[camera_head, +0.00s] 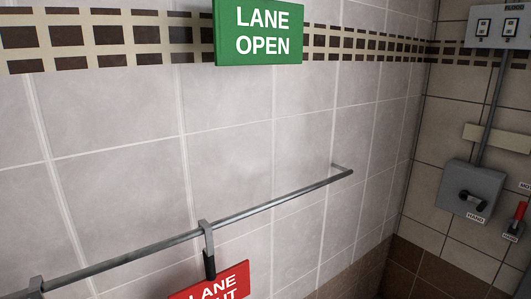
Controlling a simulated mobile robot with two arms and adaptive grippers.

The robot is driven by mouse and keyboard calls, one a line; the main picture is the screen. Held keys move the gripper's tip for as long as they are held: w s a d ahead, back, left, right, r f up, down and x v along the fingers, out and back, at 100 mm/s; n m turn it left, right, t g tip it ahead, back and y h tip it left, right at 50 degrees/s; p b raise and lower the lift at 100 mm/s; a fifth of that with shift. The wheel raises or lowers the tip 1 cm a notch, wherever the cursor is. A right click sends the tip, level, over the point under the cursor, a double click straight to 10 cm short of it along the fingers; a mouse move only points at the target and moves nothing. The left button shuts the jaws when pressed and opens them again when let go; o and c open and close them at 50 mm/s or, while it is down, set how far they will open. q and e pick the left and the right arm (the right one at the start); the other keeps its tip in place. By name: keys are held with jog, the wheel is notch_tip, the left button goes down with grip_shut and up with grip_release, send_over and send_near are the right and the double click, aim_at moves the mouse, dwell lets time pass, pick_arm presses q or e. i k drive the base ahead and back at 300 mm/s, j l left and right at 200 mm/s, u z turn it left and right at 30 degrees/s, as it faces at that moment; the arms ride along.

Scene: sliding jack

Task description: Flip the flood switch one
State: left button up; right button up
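The flood switch box (497,27) is a pale grey panel at the top right of the head view, on the right-hand tiled wall. The box's right side is cut by the picture edge. Neither of my grippers shows in this view.
A grey box with a black handle (472,192), labelled HAND, is below the switches, with a red lever (518,217) beside it. A metal rail (270,208) runs along the left wall, carrying a red sign (212,286). A green LANE OPEN sign (258,33) is above.

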aim_at(483, 25)
jog(key=z, duration=1.3)
